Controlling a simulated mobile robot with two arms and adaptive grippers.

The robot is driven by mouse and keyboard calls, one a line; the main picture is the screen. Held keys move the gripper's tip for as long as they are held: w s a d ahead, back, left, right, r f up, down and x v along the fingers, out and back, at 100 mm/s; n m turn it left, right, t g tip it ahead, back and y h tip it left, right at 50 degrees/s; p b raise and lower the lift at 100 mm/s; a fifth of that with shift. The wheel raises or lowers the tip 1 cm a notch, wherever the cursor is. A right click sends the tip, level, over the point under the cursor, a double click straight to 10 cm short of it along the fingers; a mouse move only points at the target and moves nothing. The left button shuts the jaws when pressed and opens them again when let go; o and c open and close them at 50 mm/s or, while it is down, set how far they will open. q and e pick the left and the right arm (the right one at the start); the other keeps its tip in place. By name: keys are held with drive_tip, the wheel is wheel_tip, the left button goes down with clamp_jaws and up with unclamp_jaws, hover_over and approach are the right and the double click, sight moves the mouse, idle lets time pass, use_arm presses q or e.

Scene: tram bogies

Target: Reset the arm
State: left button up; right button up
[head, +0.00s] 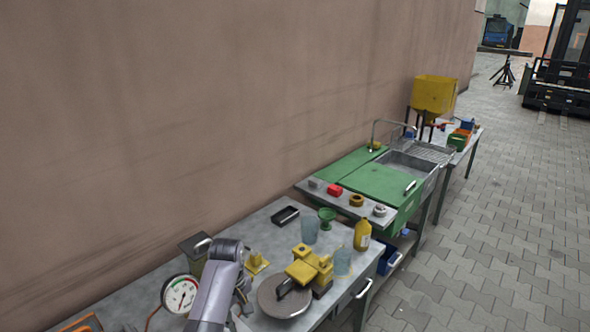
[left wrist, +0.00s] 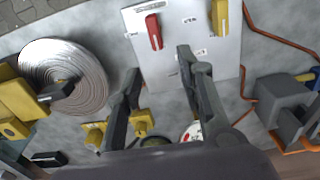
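My left arm (head: 215,290) rises over the near workbench in the head view. Its gripper is mostly hidden there behind the arm. In the left wrist view my left gripper (left wrist: 160,62) has its two dark fingers spread apart with nothing between them. Beyond the fingertips lies a pale panel (left wrist: 190,38) with a red lever (left wrist: 154,32) and a yellow lever (left wrist: 220,18). I cannot tell how far the fingers are above the panel. My right gripper is in neither view.
The near bench (head: 345,290) holds a round metal disc (head: 284,296), a yellow device (head: 308,268), a pressure gauge (head: 180,294), a yellow bottle (head: 362,235) and clear beakers. A green sink unit (head: 376,183) stands behind. Paved floor (head: 500,240) to the right is free.

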use_arm(q)
drive_tip(key=s+a+f+m, duration=0.1)
drive_tip(key=s+f, duration=0.1)
drive_tip(key=s, duration=0.3)
drive_tip(key=s+a+f+m+t, duration=0.1)
drive_tip(key=s+f+m, duration=0.1)
drive_tip(key=s, duration=0.2)
drive_tip(key=s+a+f+m, duration=0.2)
drive_tip(key=s, duration=0.3)
drive_tip(key=shift+s+y, duration=0.3)
drive_tip(key=shift+y, duration=0.1)
drive_tip(key=s+d+r+m+t+h, duration=0.1)
drive_tip(key=s+r+m, duration=0.3)
drive_tip(key=s, duration=0.5)
drive_tip(key=s+d+r+m+t, duration=0.1)
drive_tip(key=s+r+m, duration=0.25)
drive_tip(key=s, duration=0.65)
wheel_tip(320, 180, down, 29)
drive_tip(key=g+b, duration=0.1)
drive_tip(key=b, duration=0.3)
drive_tip(key=s+a+f+g+b, duration=0.1)
drive_tip(key=s+a+f+b, duration=0.1)
drive_tip(key=s+f, duration=1.5)
wheel_tip(320, 180, down, 4)
drive_tip(key=shift+s+a+r+b, duration=0.2)
drive_tip(key=shift+s+a+b, duration=0.15)
drive_tip(key=shift+b, duration=0.15)
